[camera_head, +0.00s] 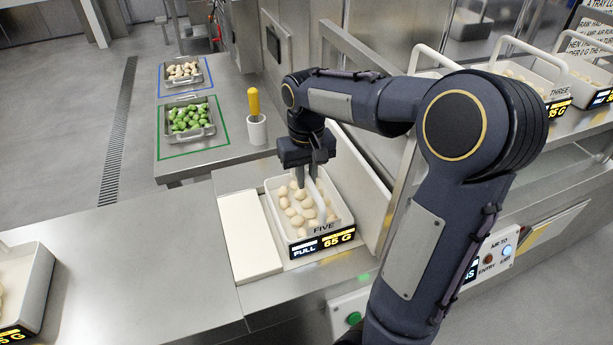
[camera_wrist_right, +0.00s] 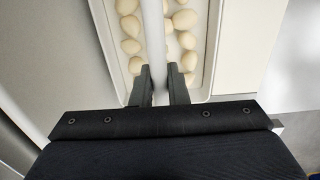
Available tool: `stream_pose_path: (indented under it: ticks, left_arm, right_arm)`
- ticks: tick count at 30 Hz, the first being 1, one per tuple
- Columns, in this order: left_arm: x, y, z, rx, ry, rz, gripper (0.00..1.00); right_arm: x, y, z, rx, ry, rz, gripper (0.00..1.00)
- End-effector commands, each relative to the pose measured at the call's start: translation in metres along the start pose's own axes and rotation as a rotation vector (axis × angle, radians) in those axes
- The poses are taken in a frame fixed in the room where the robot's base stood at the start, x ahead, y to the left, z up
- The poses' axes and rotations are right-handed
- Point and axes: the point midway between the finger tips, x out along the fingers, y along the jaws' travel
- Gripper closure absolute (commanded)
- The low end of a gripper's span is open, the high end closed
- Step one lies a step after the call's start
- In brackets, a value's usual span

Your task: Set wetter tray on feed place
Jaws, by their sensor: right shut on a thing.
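A white tray (camera_head: 345,214) labelled FIVE, with a display reading FULL 65 G, holds several pale filled pasta pieces. In the right wrist view the fingers (camera_wrist_right: 160,92) stand either side of the handle (camera_wrist_right: 153,35), with pasta on both sides and the tray rim (camera_wrist_right: 213,45) at the right. My left gripper is not in view. I cannot tell which spot is the feed place.
A white flat plate (camera_head: 248,240) lies left of the tray. Trays of green (camera_head: 190,118) and pale pieces (camera_head: 183,72) and a yellow-handled tool (camera_head: 253,103) stand on the back table. Another tray (camera_head: 28,285) is at the left edge; a tray labelled THREE (camera_head: 556,92) is at right.

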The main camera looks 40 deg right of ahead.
Motion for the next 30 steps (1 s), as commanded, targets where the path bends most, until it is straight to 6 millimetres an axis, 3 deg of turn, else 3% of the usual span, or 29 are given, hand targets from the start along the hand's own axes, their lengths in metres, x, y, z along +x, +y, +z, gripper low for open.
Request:
stream_pose_path:
  ticks: [12, 13, 18, 26, 30]
  left_arm:
    - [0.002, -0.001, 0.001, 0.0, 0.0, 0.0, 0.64]
    - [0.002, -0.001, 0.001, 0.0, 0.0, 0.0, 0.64]
    - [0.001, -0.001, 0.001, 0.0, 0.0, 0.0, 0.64]
    - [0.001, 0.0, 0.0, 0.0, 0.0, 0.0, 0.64]
    - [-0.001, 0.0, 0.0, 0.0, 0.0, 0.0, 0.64]
  right_arm:
    - [0.006, 0.0, 0.0, 0.001, 0.002, -0.001, 1.0]
    - [0.006, 0.0, 0.0, 0.001, 0.001, 0.0, 0.85]
    - [0.005, 0.0, 0.0, 0.001, 0.001, 0.0, 0.64]
    - [0.004, 0.0, 0.0, 0.001, 0.001, 0.0, 0.64]
    - [-0.006, 0.0, -0.001, 0.001, 0.005, -0.001, 0.64]
